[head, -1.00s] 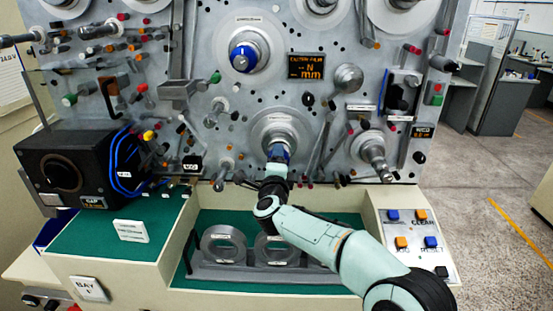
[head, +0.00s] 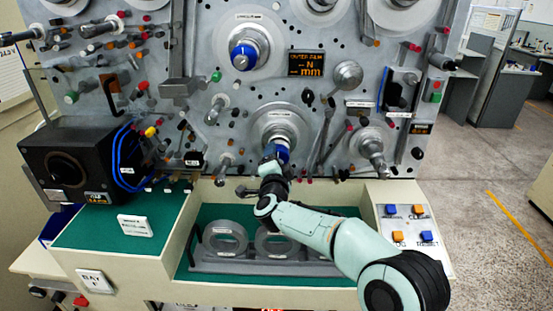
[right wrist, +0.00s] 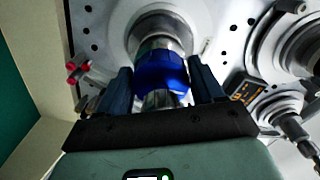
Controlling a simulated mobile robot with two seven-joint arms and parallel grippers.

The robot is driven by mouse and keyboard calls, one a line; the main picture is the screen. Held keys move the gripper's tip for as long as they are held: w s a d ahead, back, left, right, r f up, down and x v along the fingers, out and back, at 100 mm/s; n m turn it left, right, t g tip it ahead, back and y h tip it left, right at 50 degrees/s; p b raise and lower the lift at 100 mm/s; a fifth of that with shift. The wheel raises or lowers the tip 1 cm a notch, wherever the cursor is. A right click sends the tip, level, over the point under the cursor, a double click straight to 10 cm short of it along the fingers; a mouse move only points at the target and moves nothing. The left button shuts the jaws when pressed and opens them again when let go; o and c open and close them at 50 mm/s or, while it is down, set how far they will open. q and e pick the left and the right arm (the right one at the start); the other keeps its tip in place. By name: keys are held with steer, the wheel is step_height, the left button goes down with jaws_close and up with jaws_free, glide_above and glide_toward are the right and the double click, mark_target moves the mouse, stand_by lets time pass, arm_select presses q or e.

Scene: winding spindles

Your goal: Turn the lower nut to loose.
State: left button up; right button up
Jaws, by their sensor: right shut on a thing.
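The lower nut (head: 279,148) is blue and sits on the lower spindle of the grey machine panel, mostly hidden behind my gripper in the head view. In the right wrist view the blue nut (right wrist: 162,70) shows clearly on its metal spindle, between the two fingers. My right gripper (head: 275,160) is shut on this nut, with a finger at each side of it in the right wrist view (right wrist: 160,88). The upper nut (head: 243,57), blue with a white mark, sits on the spindle above. My left gripper is not in view.
A tray with grey rings (head: 225,240) lies below the panel in a green-floored recess. A black box (head: 65,165) with blue cables stands at the left. Pegs and rollers crowd the panel around the spindle. A button panel (head: 410,225) is at the right.

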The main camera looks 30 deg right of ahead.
stand_by(0.3)
steer(key=o, duration=1)
steer(key=shift+c, duration=0.2)
steer(key=shift+s+a+f, duration=0.1)
steer(key=shift+s+a, duration=0.25)
steer(key=shift+s, duration=0.15)
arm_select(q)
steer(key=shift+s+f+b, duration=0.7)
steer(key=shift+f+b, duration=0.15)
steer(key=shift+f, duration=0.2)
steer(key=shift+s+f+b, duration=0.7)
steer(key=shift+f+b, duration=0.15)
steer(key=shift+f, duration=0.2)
arm_select(e)
steer(key=v, duration=1.2)
steer(key=shift+s, duration=0.2)
